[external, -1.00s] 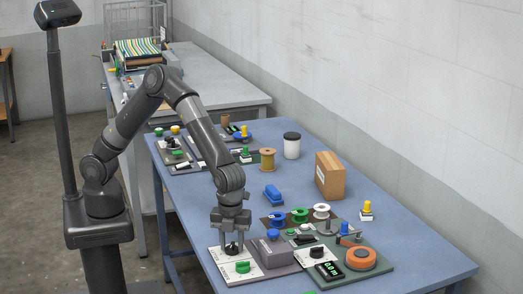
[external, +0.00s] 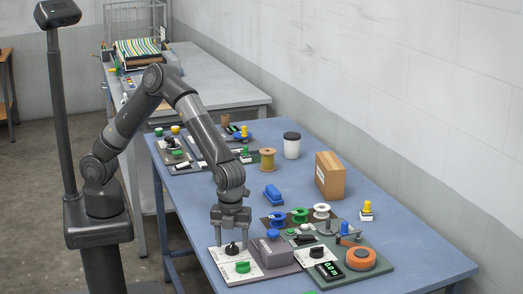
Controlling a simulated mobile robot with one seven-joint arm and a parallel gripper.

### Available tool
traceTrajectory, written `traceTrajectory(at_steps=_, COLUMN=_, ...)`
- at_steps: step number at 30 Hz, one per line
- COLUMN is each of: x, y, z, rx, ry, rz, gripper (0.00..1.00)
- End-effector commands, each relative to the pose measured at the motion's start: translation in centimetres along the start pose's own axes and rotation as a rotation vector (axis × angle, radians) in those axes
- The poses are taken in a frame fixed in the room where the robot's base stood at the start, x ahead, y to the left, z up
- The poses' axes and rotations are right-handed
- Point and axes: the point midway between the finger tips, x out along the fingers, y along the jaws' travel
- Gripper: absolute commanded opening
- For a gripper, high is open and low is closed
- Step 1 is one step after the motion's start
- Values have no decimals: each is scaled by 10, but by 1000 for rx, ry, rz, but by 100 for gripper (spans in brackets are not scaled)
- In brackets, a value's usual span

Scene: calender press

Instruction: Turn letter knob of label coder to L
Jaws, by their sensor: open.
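The label coder (external: 275,249) sits near the front edge of the blue table, with a white dial plate (external: 229,265) on its left side. On the plate are a black knob (external: 233,249) at the back and a green knob (external: 242,267) in front. I cannot tell which of them is the letter knob, and the dial markings are too small to read. My gripper (external: 231,241) points down over the black knob. It is open, with one finger to each side of the knob, and its fingertips look around or just above the knob's top.

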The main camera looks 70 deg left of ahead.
Motion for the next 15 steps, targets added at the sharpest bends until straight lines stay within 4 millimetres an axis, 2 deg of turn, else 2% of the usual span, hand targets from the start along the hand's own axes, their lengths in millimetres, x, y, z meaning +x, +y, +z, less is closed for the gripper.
traceTrajectory(at_steps=9, x=-63, y=-1, z=0, rx=-1, ry=1, rz=-5, gripper=59)
traceTrajectory(at_steps=15, x=-91, y=0, z=0, rx=-1, ry=1, rz=-2, gripper=59)
